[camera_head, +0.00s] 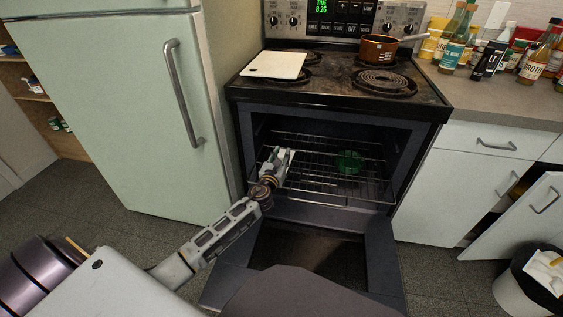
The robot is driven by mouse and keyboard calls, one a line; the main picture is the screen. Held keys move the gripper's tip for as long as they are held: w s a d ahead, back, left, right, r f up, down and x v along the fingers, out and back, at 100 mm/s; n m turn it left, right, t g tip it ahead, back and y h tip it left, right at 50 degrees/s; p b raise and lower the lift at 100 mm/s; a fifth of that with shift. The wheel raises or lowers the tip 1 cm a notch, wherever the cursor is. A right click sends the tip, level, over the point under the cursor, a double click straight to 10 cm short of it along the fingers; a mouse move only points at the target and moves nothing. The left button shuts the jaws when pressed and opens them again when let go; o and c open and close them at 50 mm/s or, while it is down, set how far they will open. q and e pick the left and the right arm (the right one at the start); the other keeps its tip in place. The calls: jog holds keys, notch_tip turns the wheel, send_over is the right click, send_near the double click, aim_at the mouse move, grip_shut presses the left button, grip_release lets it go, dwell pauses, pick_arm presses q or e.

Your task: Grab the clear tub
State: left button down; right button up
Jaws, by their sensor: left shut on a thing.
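A small see-through green tub (349,162) sits on the wire rack inside the open oven, right of the middle. My left gripper (283,156) reaches into the oven opening at the left part of the oven rack (325,178). It is shut, seemingly on the rack's wires; its fingertips are small, so the exact contact is hard to see. A clear gap lies between the gripper and the green tub. My right gripper is not in view.
The oven door (235,278) hangs open below. A pan (380,49) and a white board (274,65) rest on the stove top. The fridge (125,110) stands left. Bottles crowd the right counter (500,99). A lower cabinet door (520,220) stands open near a bin (514,296).

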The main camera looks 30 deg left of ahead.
pick_arm(q)
jog(key=shift+r, duration=0.2)
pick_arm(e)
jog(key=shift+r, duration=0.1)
pick_arm(q)
jog(key=shift+r+p, duration=0.75)
jog(key=shift+r, duration=0.7)
jog(key=shift+r+p, duration=0.25)
jog(key=shift+p, duration=0.1)
notch_tip(320, 180, up, 4)
jog(key=shift+f+p, duration=0.15)
jog(key=shift+p, duration=0.9)
jog(key=shift+r+p, duration=0.6)
jog(key=shift+r, duration=0.7)
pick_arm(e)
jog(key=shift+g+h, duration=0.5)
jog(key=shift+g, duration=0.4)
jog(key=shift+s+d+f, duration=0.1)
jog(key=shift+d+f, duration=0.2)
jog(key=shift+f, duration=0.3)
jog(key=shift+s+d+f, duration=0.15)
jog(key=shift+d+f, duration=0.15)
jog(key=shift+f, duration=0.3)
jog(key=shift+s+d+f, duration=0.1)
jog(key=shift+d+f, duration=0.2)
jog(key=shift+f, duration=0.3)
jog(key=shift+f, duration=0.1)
